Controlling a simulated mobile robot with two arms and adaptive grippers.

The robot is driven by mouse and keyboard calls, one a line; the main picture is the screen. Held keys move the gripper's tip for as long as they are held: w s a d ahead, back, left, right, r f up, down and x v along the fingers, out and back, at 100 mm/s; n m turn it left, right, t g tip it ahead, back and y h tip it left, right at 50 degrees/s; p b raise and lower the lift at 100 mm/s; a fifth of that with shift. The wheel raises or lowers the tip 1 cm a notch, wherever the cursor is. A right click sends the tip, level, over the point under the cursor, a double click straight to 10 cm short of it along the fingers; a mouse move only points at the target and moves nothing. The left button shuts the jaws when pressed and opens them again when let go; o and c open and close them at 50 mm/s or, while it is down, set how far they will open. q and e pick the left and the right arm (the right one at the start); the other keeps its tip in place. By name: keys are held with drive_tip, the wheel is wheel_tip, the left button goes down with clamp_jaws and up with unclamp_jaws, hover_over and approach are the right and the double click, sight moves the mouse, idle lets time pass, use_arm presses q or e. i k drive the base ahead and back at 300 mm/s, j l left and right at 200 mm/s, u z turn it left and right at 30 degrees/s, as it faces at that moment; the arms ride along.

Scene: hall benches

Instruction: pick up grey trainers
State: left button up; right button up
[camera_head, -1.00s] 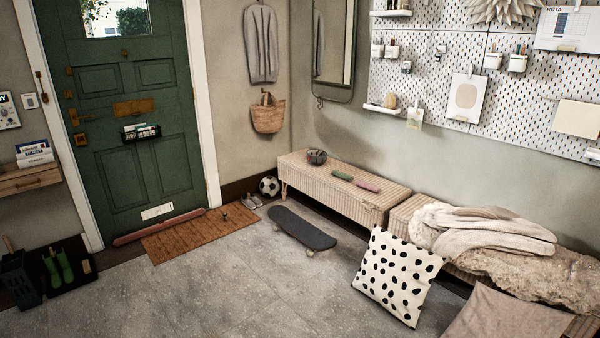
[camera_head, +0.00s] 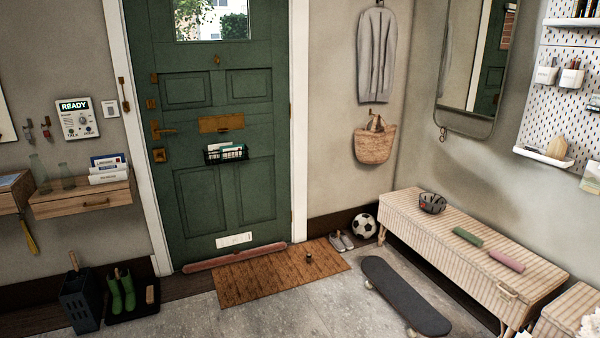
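The grey trainers (camera_head: 342,241) sit side by side on the floor, near the wall. They are just past the right end of the brown doormat (camera_head: 281,275) and left of the football (camera_head: 364,225). They look small and far off from here. Neither of my grippers shows in the head view.
A skateboard (camera_head: 405,295) lies on the floor in front of the trainers. A wicker bench (camera_head: 473,252) with a bowl (camera_head: 432,203) runs along the right wall. Green boots (camera_head: 122,292) stand on a tray at the left. A small dark object (camera_head: 308,257) lies on the doormat. Grey floor (camera_head: 300,315) is clear in front.

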sight(340, 241)
drive_tip(key=i, duration=2.4)
drive_tip(key=i+j+z, duration=0.2)
drive_tip(key=i, duration=0.3)
drive_tip(key=i+z, duration=0.25)
drive_tip(key=i, duration=0.3)
drive_tip(key=i+j+z, duration=0.2)
drive_tip(key=i, duration=0.3)
drive_tip(key=j, duration=0.1)
